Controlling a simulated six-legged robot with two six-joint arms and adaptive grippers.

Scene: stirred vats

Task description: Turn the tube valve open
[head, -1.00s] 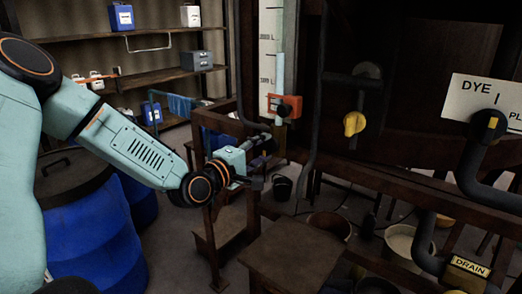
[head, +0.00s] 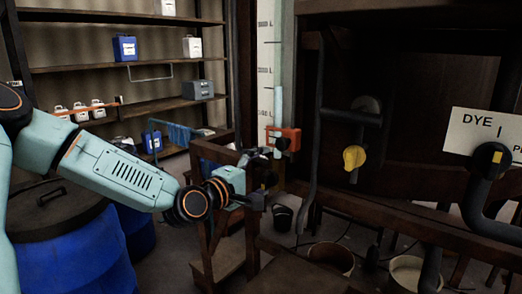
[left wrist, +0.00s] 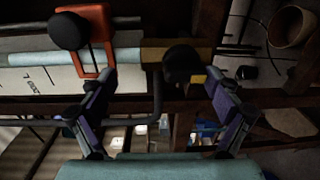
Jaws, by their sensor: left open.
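The sight tube (head: 278,103) stands upright in front of a white scale board; it also shows as a pale blue tube (left wrist: 120,56) in the left wrist view. An orange bracket (head: 289,132) with a black knob sits on it; the bracket (left wrist: 98,36) also shows in the left wrist view. At the tube's end, by a brass-coloured part, is another black knob (left wrist: 183,63), which looks like the tube valve. My left gripper (left wrist: 160,80) is open, its fingers on either side of this knob; contact cannot be told. In the head view my left gripper (head: 258,185) hides the valve.
A yellow valve handle (head: 354,157) and a DYE sign (head: 480,132) are at the right. Wooden beams (head: 410,215) run beside and below my gripper. Blue drums (head: 70,245) stand at the left.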

